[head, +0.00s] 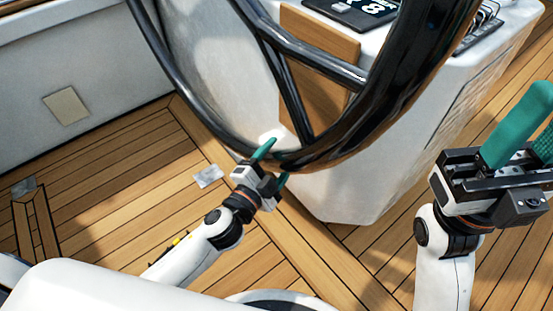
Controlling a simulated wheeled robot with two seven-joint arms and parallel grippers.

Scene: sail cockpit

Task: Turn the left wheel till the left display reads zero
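The large black wheel (395,95) fills the upper middle of the head view; its top is cut off. My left gripper (276,160) is at the bottom of its rim, with one green finger on each side of the rim. I cannot tell whether the fingers press on it. A black display (362,12) with white digits lies on top of the white pedestal.
The white pedestal (345,195) with a wooden panel (305,35) stands behind the wheel. The teak floor (110,165) is mostly clear. A white cockpit wall (75,60) is at left.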

